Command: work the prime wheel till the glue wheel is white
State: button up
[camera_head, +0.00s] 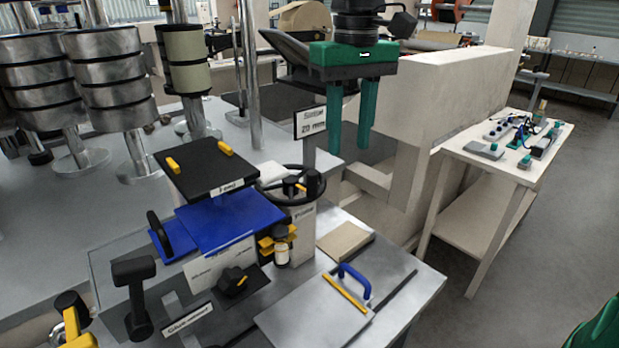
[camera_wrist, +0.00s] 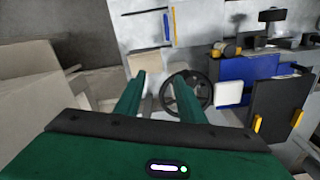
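The prime wheel is most likely the black handwheel (camera_head: 290,186) on a pale post with a partly legible label. It has dark spokes and a small yellow mark. The wrist view shows the wheel (camera_wrist: 208,84) just beyond the fingertips, partly behind the right finger. My green gripper (camera_head: 349,150) is up and to the right of the wheel in the head view, fingers pointing down. Its two fingers (camera_wrist: 160,82) are spread apart with nothing between them. A white block (camera_head: 272,173) sits beside the wheel, also in the wrist view (camera_wrist: 228,92). I cannot identify the glue wheel.
A black lid (camera_head: 205,165) with yellow catches and a blue plate (camera_head: 225,225) stand left of the wheel. A sign (camera_head: 310,121) rises behind it. A metal plate with a blue handle (camera_head: 354,279) lies in front. A side table (camera_head: 500,155) holds small parts.

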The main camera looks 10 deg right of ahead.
notch_tip(320, 180, up, 2)
jog(key=n, duration=0.1)
send_over(311, 173)
jog(key=shift+w+d+r, duration=0.1)
notch_tip(311, 173, down, 10)
jog(key=shift+f, duration=0.25)
grip_shut()
